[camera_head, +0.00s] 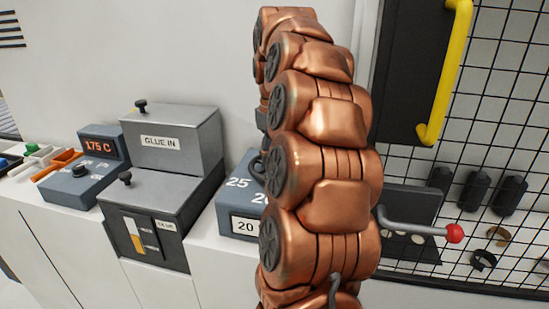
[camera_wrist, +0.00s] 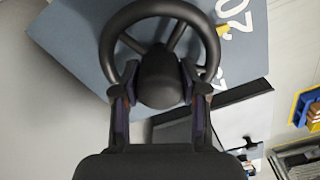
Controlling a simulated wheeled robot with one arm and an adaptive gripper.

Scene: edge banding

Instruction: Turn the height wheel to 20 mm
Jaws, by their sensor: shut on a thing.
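The height wheel (camera_wrist: 211,45) is a dark round handwheel with spokes and a thick hub, in front of a blue-grey box face in the wrist view. My gripper (camera_wrist: 158,102) has one finger on each side of the hub and is shut on the wheel. The box (camera_head: 228,210) shows in the head view with a printed 25, part of another number, and a small white plate reading 20. My arm hides most of the box face there. In the wrist view a yellow mark (camera_wrist: 222,30) lies beside partly hidden white digits; the exact setting cannot be read.
A grey GLUE IN unit (camera_head: 172,142) and a blue 175 C control box (camera_head: 92,180) stand left. On the right are a red-knobbed lever (camera_head: 454,233), a black panel with a yellow handle (camera_head: 444,75) and a wire mesh.

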